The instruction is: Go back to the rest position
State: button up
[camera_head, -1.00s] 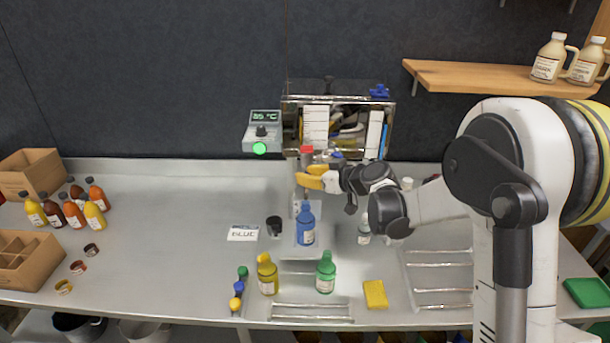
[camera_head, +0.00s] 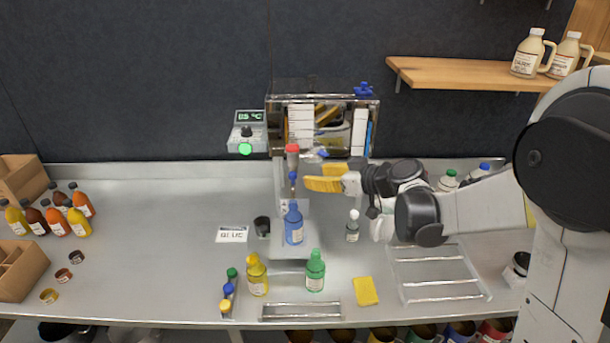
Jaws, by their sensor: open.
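My gripper (camera_head: 308,176) has yellow fingers and reaches in from the right, in front of the metal evaporator (camera_head: 372,130). Its fingertips are just right of the red-topped tap (camera_head: 292,158), and I cannot tell whether they touch it. Nothing shows between the fingers. A blue bottle (camera_head: 294,228) stands upright under the tap, below my gripper. My arm crosses the right side of the view and hides part of the bench there.
A yellow bottle (camera_head: 257,278) and a green bottle (camera_head: 315,274) stand at the front, beside a yellow sponge (camera_head: 366,291). A small white-capped bottle (camera_head: 352,228) stands below my wrist. A wooden shelf (camera_head: 450,72) with jugs is at upper right. The bench's left middle is clear.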

jog(key=shift+v, duration=0.9)
jog(key=s+d+m+g+h, duration=0.1)
jog(key=s+d+m+h, duration=0.2)
jog(key=s, duration=0.7)
jog(key=s+d+f+m+h, duration=0.1)
jog(key=s+d+m+h, duration=0.2)
jog(key=s, duration=0.7)
jog(key=s+d+m+g+h, duration=0.1)
jog(key=s+d+m+h, duration=0.1)
jog(key=s, duration=0.8)
jog(key=shift+d+f+m+g+h, duration=0.2)
jog(key=shift+d+m+g+h, duration=0.15)
jog(key=shift+d+h, duration=0.6)
